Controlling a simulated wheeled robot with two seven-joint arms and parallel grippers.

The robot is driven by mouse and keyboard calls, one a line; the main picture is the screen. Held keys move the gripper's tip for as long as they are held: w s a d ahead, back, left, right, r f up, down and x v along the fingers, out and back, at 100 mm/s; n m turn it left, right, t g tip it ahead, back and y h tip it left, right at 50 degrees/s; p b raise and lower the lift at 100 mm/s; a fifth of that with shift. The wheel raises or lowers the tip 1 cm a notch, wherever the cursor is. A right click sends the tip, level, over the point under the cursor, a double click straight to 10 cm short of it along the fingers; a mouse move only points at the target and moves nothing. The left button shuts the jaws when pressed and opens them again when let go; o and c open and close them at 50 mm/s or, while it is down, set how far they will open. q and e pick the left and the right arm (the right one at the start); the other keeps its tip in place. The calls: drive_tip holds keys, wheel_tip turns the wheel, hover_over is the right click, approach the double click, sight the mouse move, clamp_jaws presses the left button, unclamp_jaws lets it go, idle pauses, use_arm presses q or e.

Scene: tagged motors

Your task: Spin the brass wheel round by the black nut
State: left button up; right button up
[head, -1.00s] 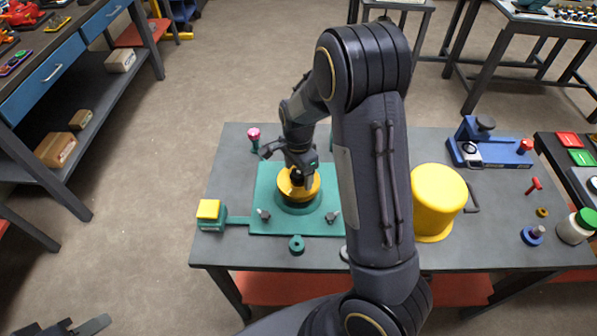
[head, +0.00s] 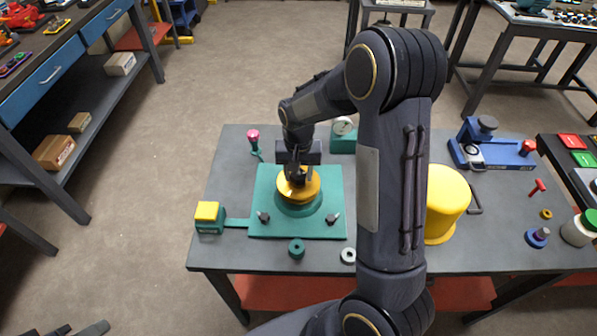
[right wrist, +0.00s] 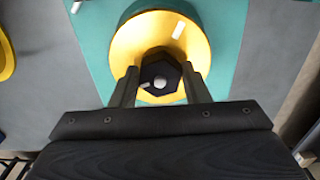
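The brass wheel (head: 314,187) lies on a round green hub in the middle of a green base plate (head: 331,224). It fills the upper middle of the right wrist view (right wrist: 124,45), with a pale mark near its rim. The black nut (right wrist: 161,77) sits at the wheel's centre, with a light round stud end in it. My right gripper (head: 297,177) points down over the wheel. In the right wrist view its fingers (right wrist: 160,80) stand on either side of the nut and appear to press on it. My left gripper (head: 80,330) is cut off at the bottom left.
A yellow-topped green block (head: 208,217) stands left of the plate and a pink-knobbed lever (head: 254,139) behind it. A green ring (head: 297,249) and grey ring (head: 348,255) lie in front. A yellow cover (head: 444,205) and blue fixture (head: 492,148) stand right, beyond my arm.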

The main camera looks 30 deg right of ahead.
drive_tip(key=shift+c, duration=0.7)
drive_tip(key=m+p, duration=0.1)
drive_tip(key=m, duration=0.4)
drive_tip(key=shift+r, duration=0.15)
drive_tip(key=m+p, duration=0.2)
drive_tip(key=m, duration=0.5)
drive_tip(key=shift+r+p, duration=0.1)
drive_tip(key=shift+p, duration=0.3)
drive_tip(key=shift+m, duration=1)
drive_tip(key=shift+f+m+p, duration=0.25)
drive_tip(key=shift+m+p, duration=0.05)
drive_tip(key=shift+m, duration=0.2)
drive_tip(key=o, duration=1)
